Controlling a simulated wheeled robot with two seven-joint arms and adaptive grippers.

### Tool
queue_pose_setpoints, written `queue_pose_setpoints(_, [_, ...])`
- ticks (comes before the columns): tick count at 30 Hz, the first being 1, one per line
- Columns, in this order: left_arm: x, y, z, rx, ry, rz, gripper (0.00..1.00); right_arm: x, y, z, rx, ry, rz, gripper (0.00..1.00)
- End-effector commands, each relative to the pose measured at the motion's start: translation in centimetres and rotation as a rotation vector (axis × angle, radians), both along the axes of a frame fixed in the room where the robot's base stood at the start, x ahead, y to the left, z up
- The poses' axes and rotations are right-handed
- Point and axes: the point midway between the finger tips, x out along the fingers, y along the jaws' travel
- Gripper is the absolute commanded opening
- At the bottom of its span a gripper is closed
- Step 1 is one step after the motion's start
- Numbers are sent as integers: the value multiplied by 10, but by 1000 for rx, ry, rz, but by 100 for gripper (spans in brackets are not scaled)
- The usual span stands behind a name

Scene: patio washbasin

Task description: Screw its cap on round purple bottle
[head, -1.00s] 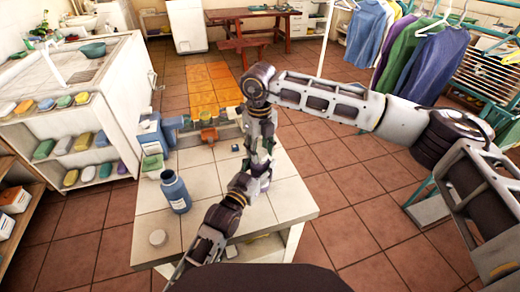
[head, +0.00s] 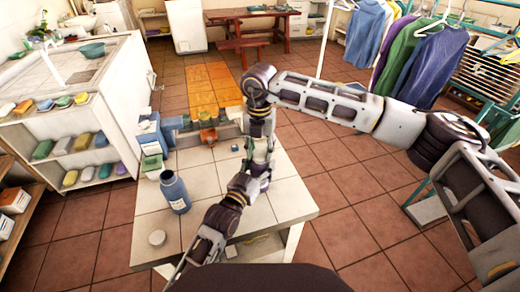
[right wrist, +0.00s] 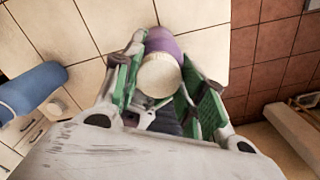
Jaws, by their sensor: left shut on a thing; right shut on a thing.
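In the right wrist view the round purple bottle (right wrist: 165,44) lies beyond a cream-white cap (right wrist: 158,77), which appears to sit on the bottle's end. How far it is screwed on I cannot tell. My right gripper (right wrist: 160,72) has its green-padded fingers on either side of the cap and is shut on it. In the head view my right gripper (head: 262,164) comes down from above and meets my left gripper (head: 247,184) over the table's right part. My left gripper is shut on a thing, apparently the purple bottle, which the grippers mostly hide.
Blue and green containers (head: 152,150) and an orange item (head: 208,136) crowd the back. The front middle is clear.

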Motion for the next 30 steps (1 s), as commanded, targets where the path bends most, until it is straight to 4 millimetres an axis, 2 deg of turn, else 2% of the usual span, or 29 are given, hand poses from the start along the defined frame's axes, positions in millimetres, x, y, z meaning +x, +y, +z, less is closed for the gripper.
queue_pose_setpoints(30, [0,0,-2,2,4,-1,0,0,-2,0,1,-3,-831,34])
